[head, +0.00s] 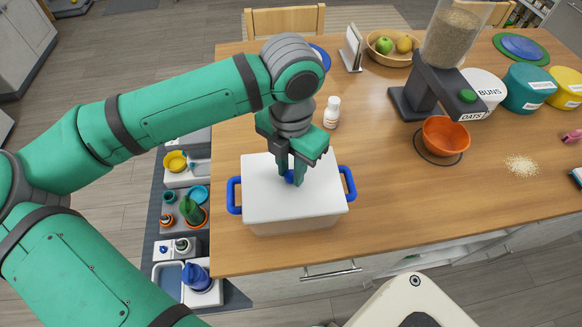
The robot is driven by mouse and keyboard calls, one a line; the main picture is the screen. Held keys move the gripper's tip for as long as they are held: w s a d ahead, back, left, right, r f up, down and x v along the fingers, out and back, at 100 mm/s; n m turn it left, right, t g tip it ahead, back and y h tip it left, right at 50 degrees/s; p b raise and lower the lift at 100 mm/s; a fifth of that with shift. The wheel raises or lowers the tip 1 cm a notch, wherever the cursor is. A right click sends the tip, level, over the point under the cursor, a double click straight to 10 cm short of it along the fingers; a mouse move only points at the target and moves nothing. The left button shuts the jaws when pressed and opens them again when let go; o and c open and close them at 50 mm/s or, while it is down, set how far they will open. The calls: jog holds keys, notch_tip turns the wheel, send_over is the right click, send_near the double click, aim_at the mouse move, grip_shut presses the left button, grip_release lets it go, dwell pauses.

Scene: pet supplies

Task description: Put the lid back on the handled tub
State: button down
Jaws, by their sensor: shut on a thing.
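The handled tub (290,221) is white with blue handles on its left and right sides. It stands near the front edge of the wooden table. The white lid (318,186) lies over the top of the tub and appears to cover it. I cannot tell whether the lid is fully seated. My gripper (291,178) points down at the middle of the lid and is shut on its small blue knob. The fingers hide most of the knob.
A white bottle (332,112) stands behind the tub. A dispenser (440,70) stands at the back right, with an orange bowl (446,136) in front of it. Spilled grain (521,166) lies farther right. The table (400,210) right of the tub is clear.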

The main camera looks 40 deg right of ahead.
dwell(0.4)
jog(key=c, duration=0.9)
grip_release()
jog(key=shift+r, duration=3.5)
grip_shut()
